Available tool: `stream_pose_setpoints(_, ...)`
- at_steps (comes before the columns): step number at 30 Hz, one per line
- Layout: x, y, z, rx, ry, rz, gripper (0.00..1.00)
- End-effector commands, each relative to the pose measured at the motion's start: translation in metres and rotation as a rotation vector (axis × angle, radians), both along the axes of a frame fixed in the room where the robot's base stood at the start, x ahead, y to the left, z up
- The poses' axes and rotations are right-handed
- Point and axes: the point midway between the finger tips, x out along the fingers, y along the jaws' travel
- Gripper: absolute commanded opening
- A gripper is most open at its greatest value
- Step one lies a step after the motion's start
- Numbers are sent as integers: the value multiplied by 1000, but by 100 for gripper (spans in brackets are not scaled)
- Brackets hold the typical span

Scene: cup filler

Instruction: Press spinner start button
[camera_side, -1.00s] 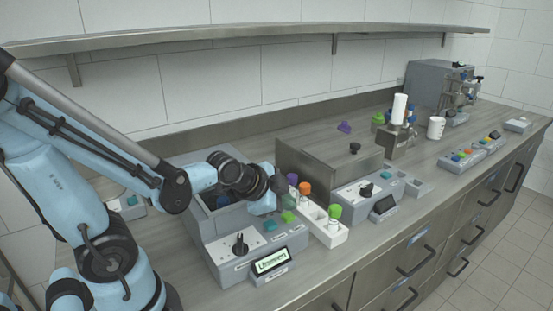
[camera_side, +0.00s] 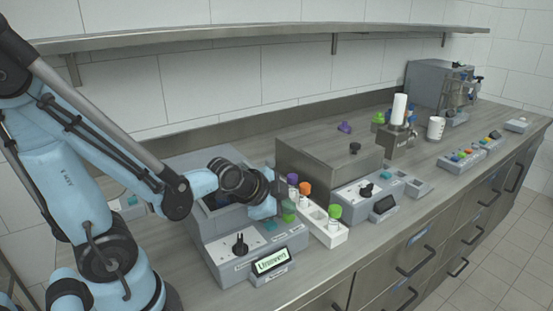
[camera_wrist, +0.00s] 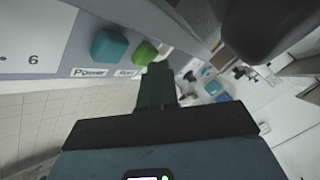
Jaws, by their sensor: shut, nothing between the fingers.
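The spinner (camera_side: 224,258) is a grey box with a control panel at the front left of the counter. In the wrist view its panel shows a teal button (camera_wrist: 109,47) labelled Power and a green button (camera_wrist: 145,53) beside it with a blurred label. My gripper (camera_wrist: 160,70) is shut and empty, its dark fingertips close to the green button. I cannot tell whether they touch it. In the side view my gripper (camera_side: 264,208) is over the right end of the panel, and its fingertips are hard to make out. The teal button (camera_side: 270,226) shows there too.
A lit display (camera_side: 271,262) and a black knob (camera_side: 240,244) are on the spinner's front. A white rack (camera_side: 327,235) with colour-capped tubes stands just right of my gripper. A steel-covered station (camera_side: 330,165) stands behind the rack.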

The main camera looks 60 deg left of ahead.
Motion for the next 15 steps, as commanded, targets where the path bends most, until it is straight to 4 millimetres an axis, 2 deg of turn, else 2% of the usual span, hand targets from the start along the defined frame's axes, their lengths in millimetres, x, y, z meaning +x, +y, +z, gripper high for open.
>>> stream_pose_setpoints(15,0,0,-6,0,0,0,0)
